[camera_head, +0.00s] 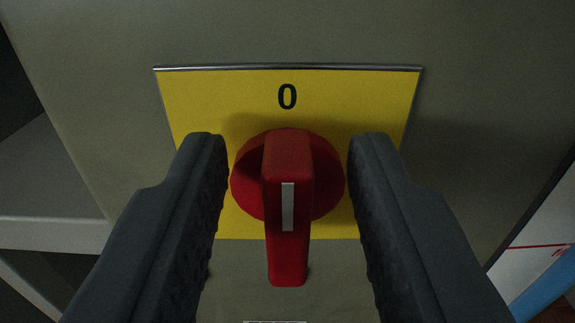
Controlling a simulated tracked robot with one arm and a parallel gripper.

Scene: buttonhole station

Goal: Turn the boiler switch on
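The boiler switch is a red rotary knob (288,160) with a raised handle, on a yellow plate (210,100) marked "0" at the top. The handle stands vertical in the picture, its free end towards me and low in the picture, with a white line on it. My gripper (288,170) is open, with one dark finger on each side of the knob. A gap shows between each finger and the handle, so the handle is not gripped. Part of the plate's left and right sides is hidden behind the fingers.
The plate sits on a grey-green panel (90,90) that fills most of the view. A pale ledge (50,230) shows at the left. A white surface with a red line and a blue object (545,290) shows at the lower right.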

